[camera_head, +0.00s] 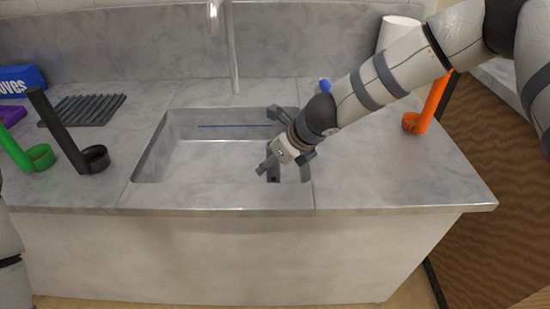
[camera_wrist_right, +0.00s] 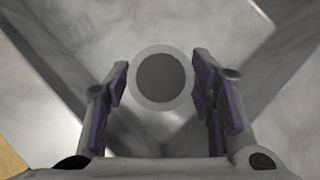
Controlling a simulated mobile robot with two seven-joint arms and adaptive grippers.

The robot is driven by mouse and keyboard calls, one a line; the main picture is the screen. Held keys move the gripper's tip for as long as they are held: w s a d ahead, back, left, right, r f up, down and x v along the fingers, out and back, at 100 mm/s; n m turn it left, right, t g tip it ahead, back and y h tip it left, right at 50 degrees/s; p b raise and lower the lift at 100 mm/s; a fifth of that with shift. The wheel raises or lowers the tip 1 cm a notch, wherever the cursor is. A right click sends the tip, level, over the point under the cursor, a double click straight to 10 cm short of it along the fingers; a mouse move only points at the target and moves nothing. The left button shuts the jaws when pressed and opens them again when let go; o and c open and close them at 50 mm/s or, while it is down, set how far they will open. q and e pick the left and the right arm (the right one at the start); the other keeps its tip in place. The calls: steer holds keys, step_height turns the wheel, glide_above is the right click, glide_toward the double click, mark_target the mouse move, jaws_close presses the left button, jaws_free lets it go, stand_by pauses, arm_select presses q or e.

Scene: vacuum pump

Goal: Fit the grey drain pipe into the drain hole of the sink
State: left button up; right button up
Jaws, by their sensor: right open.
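The grey stone sink (camera_head: 150,160) is set into the counter, with a tap above it. My right gripper (camera_head: 270,160) reaches down into the right part of the basin. In the right wrist view its two fingers (camera_wrist_right: 160,95) are apart, with a round light-grey ring with a dark-grey centre (camera_wrist_right: 162,79) lying between them, farther off. I cannot tell whether this is the drain hole or the end of a pipe in it. In the head view my gripper hides that spot. I cannot identify the grey drain pipe for certain. My left gripper is out of view.
Left of the sink are a green pipe (camera_head: 17,150), a black pipe (camera_head: 58,128) and a ribbed dark rack (camera_head: 85,110). A thin tap (camera_head: 233,50) stands behind the basin. An orange pipe (camera_head: 433,100) and a white roll (camera_head: 398,30) are at the right. The front counter strip is clear.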

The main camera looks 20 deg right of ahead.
steer(key=v, duration=1.2)
